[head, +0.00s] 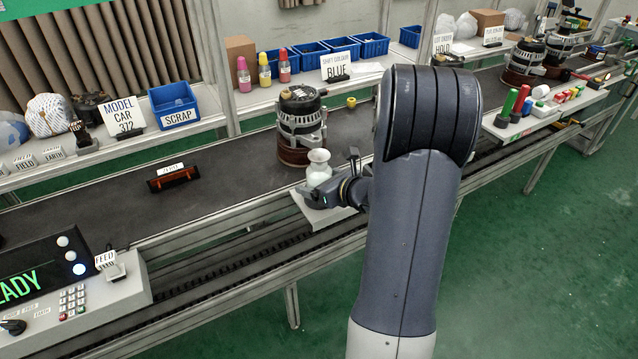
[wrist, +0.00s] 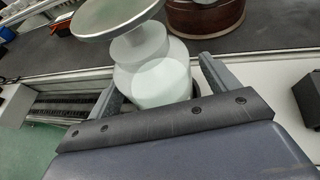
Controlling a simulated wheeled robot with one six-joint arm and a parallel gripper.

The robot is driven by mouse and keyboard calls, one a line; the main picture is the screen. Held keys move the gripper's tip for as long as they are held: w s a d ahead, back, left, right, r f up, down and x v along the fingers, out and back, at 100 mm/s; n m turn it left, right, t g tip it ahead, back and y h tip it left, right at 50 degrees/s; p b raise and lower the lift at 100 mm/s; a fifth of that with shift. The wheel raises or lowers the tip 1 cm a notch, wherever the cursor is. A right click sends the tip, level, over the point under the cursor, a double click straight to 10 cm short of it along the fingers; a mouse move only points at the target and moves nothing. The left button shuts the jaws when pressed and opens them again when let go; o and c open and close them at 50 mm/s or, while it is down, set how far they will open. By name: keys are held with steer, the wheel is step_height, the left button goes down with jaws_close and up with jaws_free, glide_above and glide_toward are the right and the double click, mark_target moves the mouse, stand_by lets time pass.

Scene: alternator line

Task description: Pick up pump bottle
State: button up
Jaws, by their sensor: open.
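The pump bottle (head: 319,170) is a whitish, translucent bottle with a wide dish-shaped top. It stands upright on a small light-coloured shelf (head: 318,213) at the near edge of the conveyor. In the wrist view the pump bottle (wrist: 152,75) sits between my two open fingers, with its metal dish toward the upper left. My gripper (head: 335,183) is at the bottle's height, with a finger on either side of it. The gripper also shows in the wrist view (wrist: 160,85). Whether the fingers touch the bottle cannot be told. My arm hides part of the shelf.
An alternator (head: 300,120) on a brown round base stands on the conveyor just behind the bottle. A control box (head: 75,290) stands at the lower left. Blue bins and coloured bottles line the back shelf.

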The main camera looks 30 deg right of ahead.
steer(key=c, duration=1.3)
